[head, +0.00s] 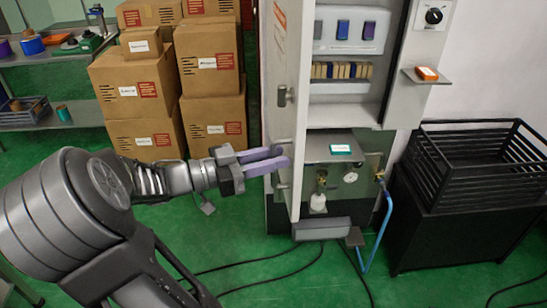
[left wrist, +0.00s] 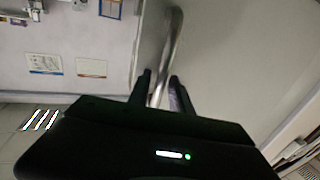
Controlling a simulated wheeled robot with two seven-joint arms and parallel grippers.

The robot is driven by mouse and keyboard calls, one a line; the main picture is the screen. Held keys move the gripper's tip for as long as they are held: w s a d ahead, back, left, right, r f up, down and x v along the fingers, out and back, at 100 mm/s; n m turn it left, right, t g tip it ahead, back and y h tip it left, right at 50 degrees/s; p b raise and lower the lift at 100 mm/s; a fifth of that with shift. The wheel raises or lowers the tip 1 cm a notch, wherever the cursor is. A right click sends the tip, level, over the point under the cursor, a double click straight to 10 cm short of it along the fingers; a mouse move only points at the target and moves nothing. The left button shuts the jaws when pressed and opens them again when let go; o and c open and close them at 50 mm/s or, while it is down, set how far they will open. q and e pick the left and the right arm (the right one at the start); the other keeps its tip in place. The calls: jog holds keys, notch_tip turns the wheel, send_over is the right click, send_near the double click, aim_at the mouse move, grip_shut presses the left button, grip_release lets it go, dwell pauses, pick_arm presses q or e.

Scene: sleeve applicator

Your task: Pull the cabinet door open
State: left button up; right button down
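The white cabinet door (head: 290,60) stands swung well out from the cabinet, its edge toward me and the shelves inside showing to its right. A metal bar handle (left wrist: 172,40) is on the door's outer face; in the head view my fingers largely hide it. My left gripper (head: 286,156) reaches in from the left with its two purple fingers around the handle. In the left wrist view the fingers (left wrist: 161,76) lie close on both sides of the bar, so it looks shut on the handle. My right gripper is not in view.
Stacked cardboard boxes (head: 211,70) stand left of the door. A black crate (head: 475,150) is at the right. A blue hose (head: 386,225) and black cables lie by the cabinet. A shelf rack (head: 40,118) is at the far left. Green floor is open in front.

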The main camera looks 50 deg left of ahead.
pick_arm(q)
jog(key=shift+o, duration=0.6)
jog(key=b+v, duration=0.2)
jog(key=v, duration=0.5)
jog(key=shift+s, duration=0.35)
jog(key=shift+a, duration=0.1)
